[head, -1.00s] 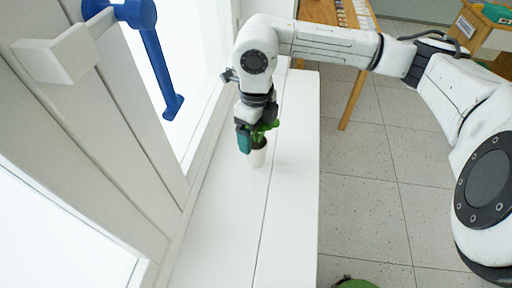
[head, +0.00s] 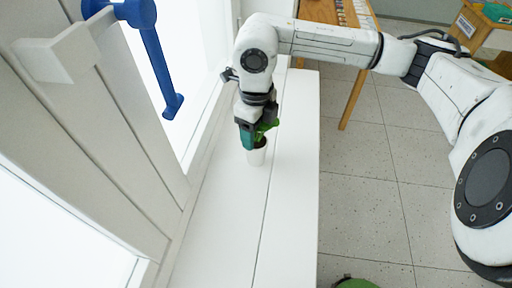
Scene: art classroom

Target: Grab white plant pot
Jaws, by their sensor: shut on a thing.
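The white plant pot (head: 257,157) stands upright on the white sill-like bench (head: 292,175) beside the window. A green plant grows from it, mostly hidden behind my gripper. My gripper (head: 252,141) points down at the top of the pot, with its teal-tipped fingers around the plant and the pot's rim. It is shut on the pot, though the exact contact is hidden. The pot's base appears to be at the bench surface; I cannot tell whether it touches.
A white window frame with a blue handle (head: 152,55) rises at the left. A wooden table (head: 350,85) stands behind my arm. A green round thing (head: 354,283) shows at the bottom edge. The bench's near part is clear, and tiled floor lies to the right.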

